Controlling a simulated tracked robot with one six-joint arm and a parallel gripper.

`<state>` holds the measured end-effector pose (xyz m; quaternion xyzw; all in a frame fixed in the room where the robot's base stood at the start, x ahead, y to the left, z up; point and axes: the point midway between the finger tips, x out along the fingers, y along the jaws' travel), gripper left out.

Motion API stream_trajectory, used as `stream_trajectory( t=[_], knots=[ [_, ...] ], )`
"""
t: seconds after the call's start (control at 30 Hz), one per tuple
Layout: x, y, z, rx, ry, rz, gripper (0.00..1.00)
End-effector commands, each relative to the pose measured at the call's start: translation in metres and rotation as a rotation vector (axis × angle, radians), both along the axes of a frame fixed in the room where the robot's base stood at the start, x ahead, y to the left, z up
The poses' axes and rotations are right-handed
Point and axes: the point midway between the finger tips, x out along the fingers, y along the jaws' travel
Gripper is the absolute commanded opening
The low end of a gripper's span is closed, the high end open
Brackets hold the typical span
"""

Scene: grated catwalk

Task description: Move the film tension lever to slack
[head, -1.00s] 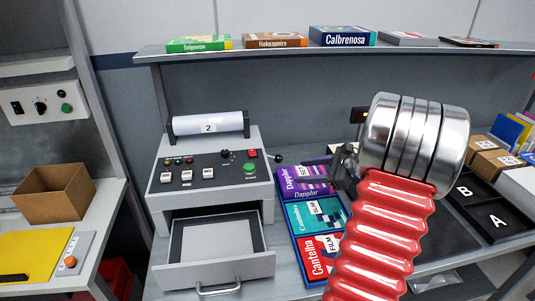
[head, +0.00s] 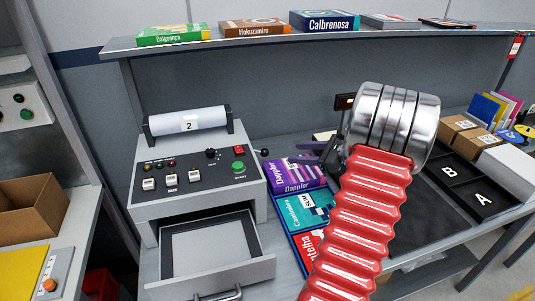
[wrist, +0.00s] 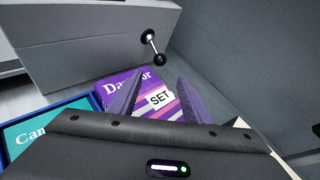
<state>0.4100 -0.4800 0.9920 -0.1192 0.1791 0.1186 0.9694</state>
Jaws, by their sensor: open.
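A grey machine (head: 197,180) with a white film roll (head: 190,122) on top stands left of centre in the head view. A short lever with a black ball knob (head: 265,153) sticks out of its right side. In the wrist view the lever (wrist: 154,47) shows a metal stem and a black ball hanging down and slightly right. My gripper (head: 325,152) is to the right of the lever, partly hidden by my wrist. In the wrist view my gripper (wrist: 158,88) is open, its two fingers apart below the ball in the picture, not touching it.
Purple, teal and red boxes (head: 305,205) lie in a blue tray right of the machine. The machine's drawer (head: 215,255) is open at the front. A shelf (head: 270,40) with boxes runs above. Black trays marked A and B (head: 465,185) lie at the right.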

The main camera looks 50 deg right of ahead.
Motion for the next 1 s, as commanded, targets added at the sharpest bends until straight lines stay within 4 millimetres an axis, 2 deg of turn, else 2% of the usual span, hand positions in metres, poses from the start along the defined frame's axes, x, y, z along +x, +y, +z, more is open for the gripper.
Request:
stream_trajectory(
  t=[0.27, 0.8, 1.0],
  knots=[
    [0.024, 0.006, -0.01, 0.001, 0.001, 0.004, 0.44],
    [0.1, 0.022, -0.041, 0.001, 0.0, 0.004, 0.44],
    [0.12, 0.026, -0.05, 0.001, 0.001, 0.004, 0.44]
  ],
)
